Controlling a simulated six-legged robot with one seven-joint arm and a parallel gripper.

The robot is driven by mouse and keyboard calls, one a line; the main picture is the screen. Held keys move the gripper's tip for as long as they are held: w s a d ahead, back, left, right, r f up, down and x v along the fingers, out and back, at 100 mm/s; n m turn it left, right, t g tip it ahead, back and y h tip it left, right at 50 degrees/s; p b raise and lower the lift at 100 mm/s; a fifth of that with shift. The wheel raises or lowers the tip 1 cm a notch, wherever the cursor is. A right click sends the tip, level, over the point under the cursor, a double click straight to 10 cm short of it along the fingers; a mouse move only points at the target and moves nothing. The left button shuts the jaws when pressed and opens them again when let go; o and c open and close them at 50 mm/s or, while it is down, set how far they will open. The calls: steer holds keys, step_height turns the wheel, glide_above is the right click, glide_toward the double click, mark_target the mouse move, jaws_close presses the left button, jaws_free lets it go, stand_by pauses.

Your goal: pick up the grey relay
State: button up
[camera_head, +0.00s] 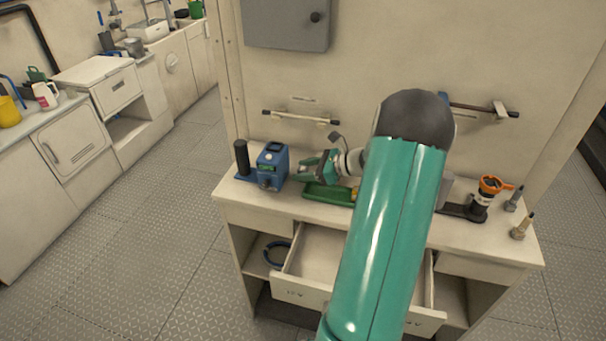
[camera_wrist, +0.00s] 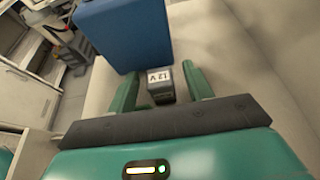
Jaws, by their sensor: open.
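The grey relay (camera_wrist: 160,86) is a small dark grey block with a pale face marked "12V", seen in the wrist view. It lies between the two green fingers of my gripper (camera_wrist: 161,82), which stand apart on either side of it. Whether a finger touches it I cannot tell. In the head view my gripper (camera_head: 306,168) is low over the workbench, just right of a blue box (camera_head: 271,165). The relay is too small to make out clearly there.
The blue box (camera_wrist: 124,32) stands close beyond my fingertips. A green tray (camera_head: 325,194) lies on the bench (camera_head: 470,246) below my gripper. A black cylinder (camera_head: 241,157) stands at the left end. A drawer (camera_head: 312,255) is pulled out in front. An orange-topped item (camera_head: 487,190) stands at right.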

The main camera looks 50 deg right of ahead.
jaws_close()
steer(key=shift+r, duration=0.5)
step_height(320, 180, up, 2)
steer(key=shift+r, duration=0.1)
steer(key=s+a+r, duration=0.8)
steer(key=a+r, duration=0.1)
steer(key=a, duration=0.2)
steer(key=shift+a+r, duration=0.15)
steer(key=shift+r, duration=0.25)
